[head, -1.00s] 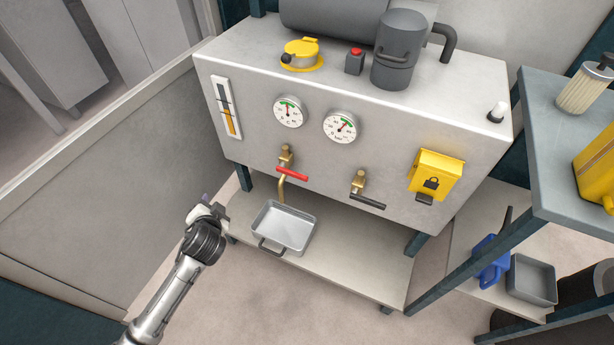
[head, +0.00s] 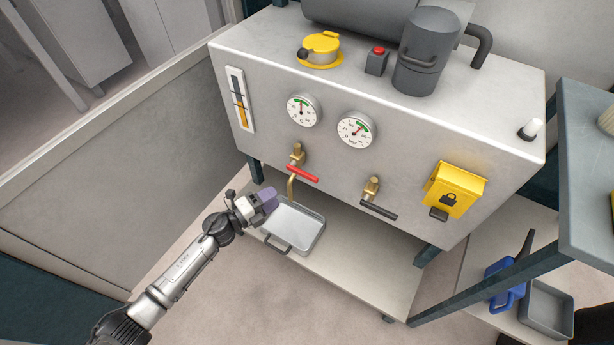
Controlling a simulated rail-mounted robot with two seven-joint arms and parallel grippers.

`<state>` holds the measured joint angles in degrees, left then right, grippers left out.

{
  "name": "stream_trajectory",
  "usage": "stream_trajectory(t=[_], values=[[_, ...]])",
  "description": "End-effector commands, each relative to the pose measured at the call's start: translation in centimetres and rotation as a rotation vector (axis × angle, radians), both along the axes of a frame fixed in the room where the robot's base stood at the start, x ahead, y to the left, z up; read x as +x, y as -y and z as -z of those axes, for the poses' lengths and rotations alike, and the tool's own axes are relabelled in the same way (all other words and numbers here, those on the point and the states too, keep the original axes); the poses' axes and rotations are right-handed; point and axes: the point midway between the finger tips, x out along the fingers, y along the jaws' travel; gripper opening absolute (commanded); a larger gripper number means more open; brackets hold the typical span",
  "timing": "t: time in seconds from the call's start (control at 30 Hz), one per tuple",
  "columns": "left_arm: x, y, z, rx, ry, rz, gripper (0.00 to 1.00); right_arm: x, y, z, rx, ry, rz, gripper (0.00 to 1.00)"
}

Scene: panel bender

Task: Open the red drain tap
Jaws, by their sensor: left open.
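The red drain tap (head: 302,173) is a red lever on a brass valve on the front of the grey tank, left of centre. Its lever slants slightly down to the right, across the pipe. A brass spout (head: 291,187) bends down from it over a grey metal tray (head: 308,231) on the lower shelf. My left gripper (head: 268,197) is open, to the left of and below the red lever, apart from it, and covers the tray's left corner. Its fingers look purple and point right. My right gripper is not in view.
A second brass valve with a black lever (head: 378,209) is right of the red one. Further right is a yellow lock box (head: 455,188). Two gauges (head: 356,129) sit above the valves. A side shelf (head: 590,180) stands at the right. The lower shelf is bare right of the tray.

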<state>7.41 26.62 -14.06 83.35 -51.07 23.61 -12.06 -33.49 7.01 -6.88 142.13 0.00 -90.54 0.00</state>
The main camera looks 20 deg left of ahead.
Motion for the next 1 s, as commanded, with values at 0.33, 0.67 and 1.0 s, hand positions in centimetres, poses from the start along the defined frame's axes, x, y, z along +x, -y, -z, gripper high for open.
stream_trajectory(t=[0.33,0.67,1.0], values=[[5.0,3.1,0.2,0.002,0.006,-0.002,0.47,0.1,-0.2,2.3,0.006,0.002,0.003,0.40],[9.4,5.9,0.2,0.003,0.004,-0.004,0.47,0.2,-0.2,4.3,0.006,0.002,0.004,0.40],[11.2,7.0,0.0,0.003,0.002,-0.005,0.47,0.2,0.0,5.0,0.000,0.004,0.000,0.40]])
